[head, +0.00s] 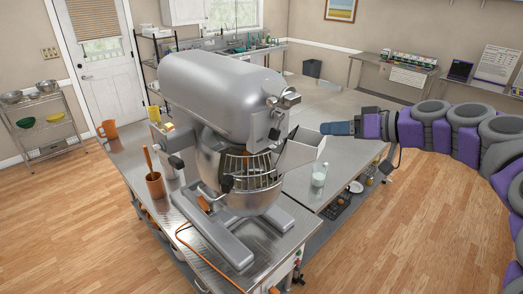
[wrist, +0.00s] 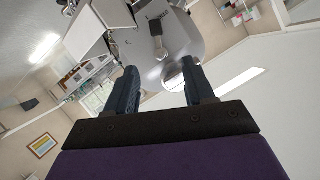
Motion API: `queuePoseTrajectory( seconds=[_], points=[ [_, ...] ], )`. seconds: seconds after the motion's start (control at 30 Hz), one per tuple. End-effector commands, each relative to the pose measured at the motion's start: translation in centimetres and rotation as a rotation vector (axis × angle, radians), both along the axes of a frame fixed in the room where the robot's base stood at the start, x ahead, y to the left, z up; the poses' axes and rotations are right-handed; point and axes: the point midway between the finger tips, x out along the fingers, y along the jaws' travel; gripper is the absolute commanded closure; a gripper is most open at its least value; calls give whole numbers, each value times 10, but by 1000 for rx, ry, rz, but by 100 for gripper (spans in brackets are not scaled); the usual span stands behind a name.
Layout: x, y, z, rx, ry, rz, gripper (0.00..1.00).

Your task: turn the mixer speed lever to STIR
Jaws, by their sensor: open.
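The large grey stand mixer (head: 215,85) stands on the steel table in the head view, with its bowl (head: 240,192) and wire guard under the head. The lever's setting cannot be told.
The steel table (head: 140,158) holds an orange mug (head: 107,130), a brown utensil pot (head: 155,186) and a glass of white liquid (head: 319,174) below my gripper. Wooden floor is clear at the right front.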

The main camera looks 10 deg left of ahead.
Motion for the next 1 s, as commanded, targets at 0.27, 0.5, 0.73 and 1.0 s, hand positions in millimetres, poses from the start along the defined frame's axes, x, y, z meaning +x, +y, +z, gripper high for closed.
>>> queuePoseTrajectory(
  seconds=[0.27, 0.5, 0.73, 1.0],
  points=[
    [10, 20, -7, -4, -8, -12, 47],
    [28, 71, -23, -13, -9, -9, 47],
    [49, 104, -40, -11, -8, -9, 47],
    [68, 131, -53, -4, -10, -12, 47]
  ],
)
